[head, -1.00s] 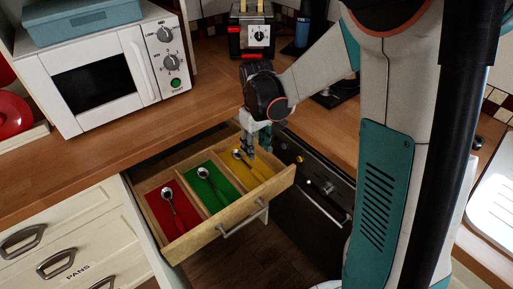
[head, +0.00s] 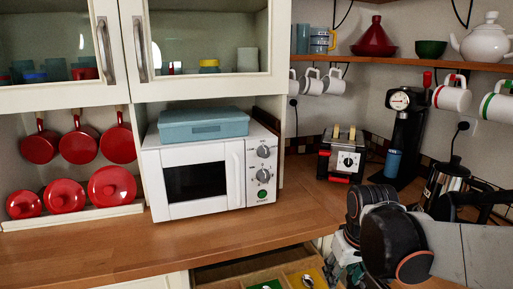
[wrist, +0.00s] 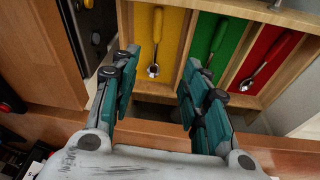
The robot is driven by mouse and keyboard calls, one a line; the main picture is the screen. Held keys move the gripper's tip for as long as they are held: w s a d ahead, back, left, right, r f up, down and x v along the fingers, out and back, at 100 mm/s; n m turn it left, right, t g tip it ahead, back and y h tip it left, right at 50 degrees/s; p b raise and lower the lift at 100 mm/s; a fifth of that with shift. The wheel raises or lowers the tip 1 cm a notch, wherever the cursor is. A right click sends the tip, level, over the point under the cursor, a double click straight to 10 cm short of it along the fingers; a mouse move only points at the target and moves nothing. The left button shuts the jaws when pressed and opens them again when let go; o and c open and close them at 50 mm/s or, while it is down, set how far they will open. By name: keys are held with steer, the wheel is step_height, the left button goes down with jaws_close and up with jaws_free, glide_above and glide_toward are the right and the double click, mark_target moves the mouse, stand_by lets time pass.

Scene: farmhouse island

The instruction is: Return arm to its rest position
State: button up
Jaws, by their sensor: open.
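My gripper (wrist: 158,62) is open and empty in the wrist view, its two teal fingers spread apart above the open drawer. In the head view my gripper (head: 345,262) shows at the lower right, partly hidden by my arm and cut by the frame edge. My arm (head: 395,240) is folded in the lower right corner, over the counter.
The open wooden drawer (head: 240,268) has yellow, green and red compartments, each with a spoon in the wrist view. A white microwave (head: 205,175), a toaster (head: 342,155) and a coffee machine (head: 403,130) stand on the counter. Mugs hang at right.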

steer(key=s+r+m+t, duration=0.2)
steer(key=s+r+t, duration=0.2)
steer(key=s, duration=0.8)
steer(key=shift+a+r, duration=0.35)
steer(key=shift+r, duration=0.05)
steer(key=shift+s, duration=0.1)
stand_by(0.5)
